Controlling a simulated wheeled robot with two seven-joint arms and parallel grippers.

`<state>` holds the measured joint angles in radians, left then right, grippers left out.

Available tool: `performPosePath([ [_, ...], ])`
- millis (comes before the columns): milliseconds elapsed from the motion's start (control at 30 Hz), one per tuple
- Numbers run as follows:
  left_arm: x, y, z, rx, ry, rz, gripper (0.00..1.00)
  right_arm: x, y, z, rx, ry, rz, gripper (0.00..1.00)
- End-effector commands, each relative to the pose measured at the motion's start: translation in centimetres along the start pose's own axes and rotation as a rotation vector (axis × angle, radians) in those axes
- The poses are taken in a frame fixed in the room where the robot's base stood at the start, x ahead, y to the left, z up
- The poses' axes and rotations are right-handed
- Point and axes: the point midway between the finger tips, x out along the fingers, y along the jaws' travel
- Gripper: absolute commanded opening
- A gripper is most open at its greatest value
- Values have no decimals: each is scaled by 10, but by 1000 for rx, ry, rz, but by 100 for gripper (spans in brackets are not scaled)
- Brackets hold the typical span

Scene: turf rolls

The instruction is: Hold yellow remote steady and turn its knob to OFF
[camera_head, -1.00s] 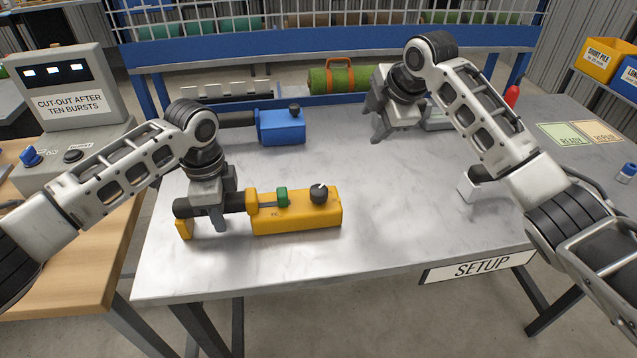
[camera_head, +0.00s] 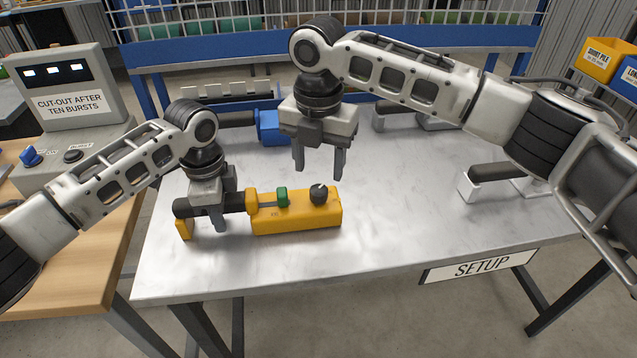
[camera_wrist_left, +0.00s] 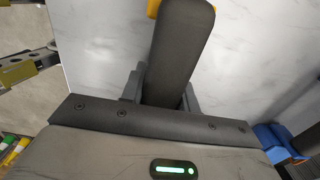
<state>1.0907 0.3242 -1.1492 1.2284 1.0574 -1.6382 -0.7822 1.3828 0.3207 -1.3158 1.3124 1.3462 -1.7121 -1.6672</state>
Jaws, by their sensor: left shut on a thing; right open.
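In the left wrist view the dark handle (camera_wrist_left: 176,50) runs between the fingers. My right gripper (camera_head: 319,172) is open and empty, pointing down above and just behind the knob, apart from it.
A blue device (camera_head: 270,128) with a dark handle lies behind, partly hidden by my right gripper. White brackets with a dark bar (camera_head: 500,172) stand at the right. The SETUP sign (camera_head: 481,266) hangs on the front edge. The table's middle right is clear.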

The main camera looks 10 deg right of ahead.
Motion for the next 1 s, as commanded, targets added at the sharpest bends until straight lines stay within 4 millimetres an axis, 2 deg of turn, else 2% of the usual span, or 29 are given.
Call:
performPosePath([
  [100,6,3,1,0,-5,10,0,24,-1,0,1,2,-2,52],
  [300,6,3,1,0,-5,10,0,48,0,0,2,1,0,52],
  [700,6,3,1,-1,-6,10,0,56,0,0,2,0,2,52],
  [867,6,3,1,-1,-6,10,0,55,0,0,2,0,2,7],
  [1000,6,3,1,-1,-6,10,0,55,0,0,3,0,2,7],
])
